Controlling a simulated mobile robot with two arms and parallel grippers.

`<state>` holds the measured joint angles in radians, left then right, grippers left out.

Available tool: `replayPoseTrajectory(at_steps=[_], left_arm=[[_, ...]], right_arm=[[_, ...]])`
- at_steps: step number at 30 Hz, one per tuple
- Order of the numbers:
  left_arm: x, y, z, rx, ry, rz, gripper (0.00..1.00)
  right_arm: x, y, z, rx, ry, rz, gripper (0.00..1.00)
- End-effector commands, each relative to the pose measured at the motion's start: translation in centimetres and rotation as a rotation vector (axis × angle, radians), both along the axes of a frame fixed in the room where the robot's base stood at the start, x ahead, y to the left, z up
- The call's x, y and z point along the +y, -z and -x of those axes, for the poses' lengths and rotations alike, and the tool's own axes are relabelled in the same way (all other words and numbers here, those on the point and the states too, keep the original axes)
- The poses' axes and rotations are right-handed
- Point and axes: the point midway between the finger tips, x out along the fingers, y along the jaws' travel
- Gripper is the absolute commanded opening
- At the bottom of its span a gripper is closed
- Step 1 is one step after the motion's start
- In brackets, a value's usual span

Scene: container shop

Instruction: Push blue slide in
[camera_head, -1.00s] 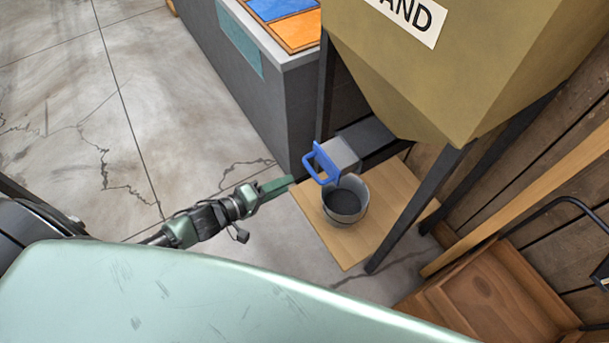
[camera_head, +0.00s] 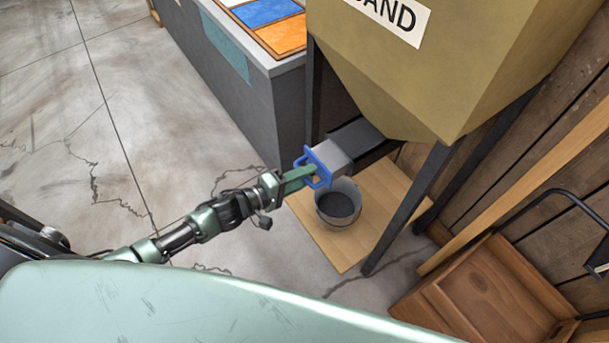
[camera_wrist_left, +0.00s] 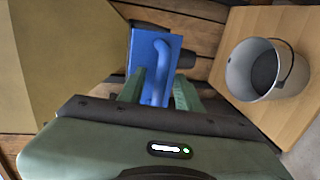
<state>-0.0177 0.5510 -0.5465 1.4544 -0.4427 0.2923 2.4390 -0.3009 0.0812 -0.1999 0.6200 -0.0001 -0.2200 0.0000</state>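The blue slide (camera_head: 319,164) is a blue plate with a loop handle on a grey slab. It sticks out from the dark channel under the sand hopper (camera_head: 420,70), above a grey bucket (camera_head: 338,212). My left gripper (camera_head: 308,173) is at the handle. In the left wrist view, the open fingers (camera_wrist_left: 160,90) lie on either side of the blue handle (camera_wrist_left: 160,72), with the plate just beyond. Contact with the handle cannot be made out. My right gripper is not in view.
The bucket holds dark material and stands on a wooden board (camera_head: 345,250). Dark hopper legs (camera_head: 408,210) stand close by. A grey counter (camera_head: 250,90) with coloured panels is at the back left. A wooden box (camera_head: 490,290) is at the lower right. Floor at left is clear.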

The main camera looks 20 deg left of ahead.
Motion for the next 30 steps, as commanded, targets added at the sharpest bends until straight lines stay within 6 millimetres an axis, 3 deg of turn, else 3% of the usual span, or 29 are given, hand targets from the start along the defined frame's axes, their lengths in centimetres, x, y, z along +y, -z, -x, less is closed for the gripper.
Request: replayPoseTrajectory(at_steps=[3, 7, 30], left_arm=[[0.01, 0.01, 0.02, 0.0, 0.0, 0.0, 0.34], [0.03, -0.01, 0.02, 0.0, 0.0, 0.0, 0.01], [0.08, 0.01, 0.03, 0.001, -0.001, -0.001, 0.0]], right_arm=[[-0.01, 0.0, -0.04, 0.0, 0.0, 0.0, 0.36], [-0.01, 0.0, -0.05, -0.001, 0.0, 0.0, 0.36], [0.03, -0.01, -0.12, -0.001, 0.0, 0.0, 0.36]])
